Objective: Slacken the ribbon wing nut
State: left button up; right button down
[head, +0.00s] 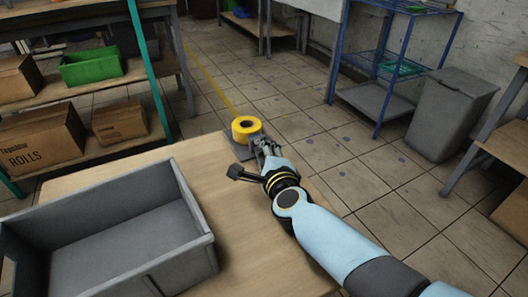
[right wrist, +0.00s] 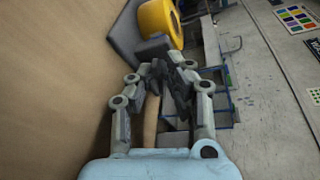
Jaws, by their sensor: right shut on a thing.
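A yellow ribbon roll (head: 246,128) sits on a grey holder (head: 238,148) at the far right corner of the wooden table. The roll (right wrist: 157,20) also shows at the top of the right wrist view. My right gripper (head: 266,148) is at the near right side of this holder, just below the roll. In the right wrist view its two fingers (right wrist: 165,72) are closed in against the holder's dark end. They hide the ribbon wing nut, so its shape and turn cannot be seen. My left gripper is not in view.
A grey open bin (head: 188,205), empty inside, stands on the table (head: 235,215) at the left. Shelves with boxes and a green crate (head: 92,66) are behind. A blue rack (head: 375,75) and a grey waste bin (head: 455,112) stand on the floor. The table's middle is clear.

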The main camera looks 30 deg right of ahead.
jog(key=shift+n+h, duration=0.3)
jog(key=shift+n, duration=0.5)
jog(key=c, duration=1.3)
grip_release()
jog(key=shift+o, duration=0.2)
